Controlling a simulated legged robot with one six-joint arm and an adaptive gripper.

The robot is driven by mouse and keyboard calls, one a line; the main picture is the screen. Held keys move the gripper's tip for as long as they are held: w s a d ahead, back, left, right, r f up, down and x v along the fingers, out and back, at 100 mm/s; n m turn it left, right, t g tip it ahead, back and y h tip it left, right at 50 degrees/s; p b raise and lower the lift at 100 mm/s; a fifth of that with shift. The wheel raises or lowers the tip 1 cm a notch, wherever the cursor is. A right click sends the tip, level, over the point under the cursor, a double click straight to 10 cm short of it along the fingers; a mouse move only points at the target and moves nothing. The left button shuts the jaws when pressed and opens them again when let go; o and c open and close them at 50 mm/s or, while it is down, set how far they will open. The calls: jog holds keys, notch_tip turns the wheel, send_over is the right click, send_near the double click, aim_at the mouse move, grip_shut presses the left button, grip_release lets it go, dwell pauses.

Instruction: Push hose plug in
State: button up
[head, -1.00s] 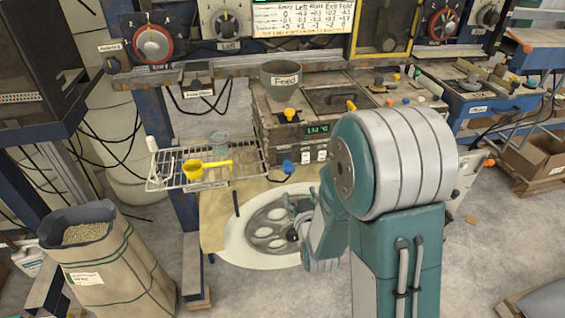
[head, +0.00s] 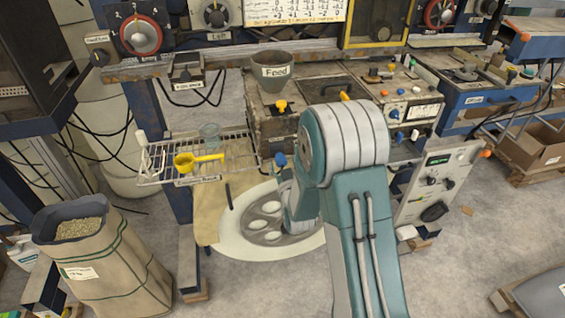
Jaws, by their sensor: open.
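Of my arm I see the grey and teal links, in front of the machine. My gripper is not visible; the arm hides the area where it could be. I cannot tell which part is the hose plug. A blue knob or plug (head: 280,160) sticks out low at the front of the machine (head: 262,128), just left of my arm. A yellow one (head: 281,106) sits on its top, below the grey Feed hopper (head: 276,84). No hose or socket can be made out for certain.
A wire rack (head: 150,165) with a yellow scoop (head: 195,160) stands left of the machine. A round spoked plate (head: 265,222) lies low beneath. A sack of pellets (head: 110,260) stands at front left. A panel with black knobs (head: 437,185) is right of my arm.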

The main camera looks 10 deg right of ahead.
aim_at(279, 157)
jog(key=shift+w+a, duration=0.1)
jog(key=shift+w, duration=0.15)
jog(key=shift+a, duration=0.2)
jog(key=shift+d, duration=0.1)
grip_shut()
jog(key=shift+w, duration=1.2)
grip_release()
jog(key=shift+w, duration=0.1)
jog(key=s, duration=1.2)
jog(key=shift+a, duration=0.25)
